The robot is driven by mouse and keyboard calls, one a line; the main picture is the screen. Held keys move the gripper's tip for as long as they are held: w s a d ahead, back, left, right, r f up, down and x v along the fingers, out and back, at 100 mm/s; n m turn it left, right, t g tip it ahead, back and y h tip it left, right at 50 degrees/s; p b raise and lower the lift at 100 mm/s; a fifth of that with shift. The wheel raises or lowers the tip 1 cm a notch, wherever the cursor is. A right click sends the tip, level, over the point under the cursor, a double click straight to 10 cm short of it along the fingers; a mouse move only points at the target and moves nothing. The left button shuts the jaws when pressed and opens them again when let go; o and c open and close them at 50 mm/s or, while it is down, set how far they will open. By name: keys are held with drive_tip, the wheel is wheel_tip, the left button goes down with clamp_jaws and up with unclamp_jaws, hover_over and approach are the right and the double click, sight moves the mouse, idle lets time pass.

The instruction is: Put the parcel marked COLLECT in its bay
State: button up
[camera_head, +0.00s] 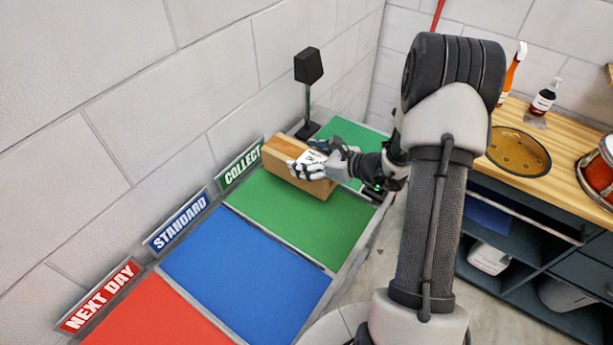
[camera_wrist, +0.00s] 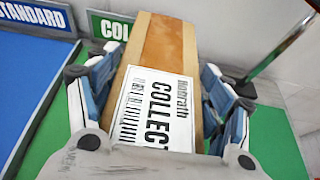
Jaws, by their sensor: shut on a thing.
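A brown parcel (camera_head: 285,169) is over the far part of the green bay (camera_head: 290,225) marked by the COLLECT sign (camera_head: 241,164). In the wrist view the parcel (camera_wrist: 172,50) carries a white label reading COLLECT (camera_wrist: 155,108). My gripper (camera_head: 318,165) is shut on the parcel, with a finger on each side of it in the wrist view (camera_wrist: 160,105). The parcel's far end is close to the sign and wall. I cannot tell whether its underside touches the green surface.
The blue STANDARD bay (camera_head: 245,275) and red NEXT DAY bay (camera_head: 155,315) lie nearer. A dark box on a post (camera_head: 308,66) stands behind the parcel. A wooden bench (camera_head: 540,140) with a drum (camera_head: 598,170) and bottles is at right. The near green area is clear.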

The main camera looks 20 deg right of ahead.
drive_tip(key=shift+f+b, duration=0.6)
drive_tip(key=shift+f, duration=2.55)
drive_tip(key=shift+f, duration=0.15)
drive_tip(key=o, duration=2)
drive_tip(key=shift+o, duration=0.2)
